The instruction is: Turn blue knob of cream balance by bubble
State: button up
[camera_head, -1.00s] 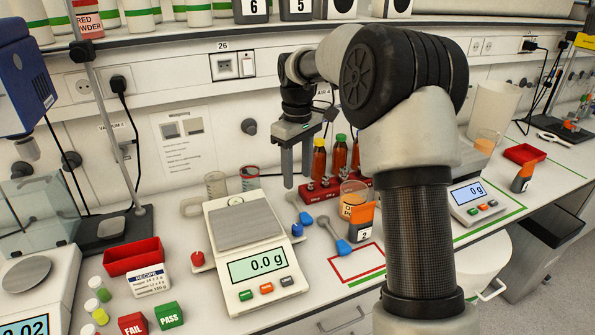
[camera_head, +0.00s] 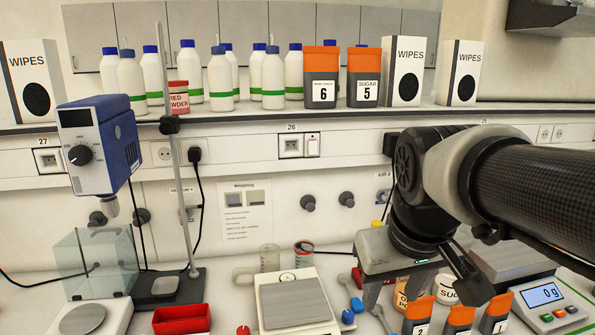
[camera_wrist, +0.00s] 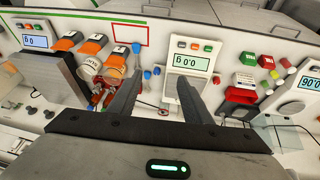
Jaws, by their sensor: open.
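The cream balance (camera_head: 322,327) is at the bottom of the head view, with its grey pan and a small round bubble level (camera_head: 287,277) behind the pan. Its blue knob (camera_head: 348,316) is on the right side and its red knob (camera_head: 243,330) on the left. In the head view my gripper (camera_head: 378,293) is right of the balance.
Blue scoops (camera_head: 357,304) lie close to the knob. Orange-topped containers (camera_head: 418,314) and a second balance (camera_head: 549,306) stand to the right. A red tray (camera_head: 182,319) and a stand (camera_head: 165,286) are left. A shelf (camera_head: 240,118) with bottles runs above.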

jog(key=s+f+m+t, duration=0.1)
jog(key=s+f, duration=0.1)
jog(key=s, duration=0.4)
jog(key=shift+s+f+m+y, duration=0.15)
jog(key=shift+m+y, duration=0.15)
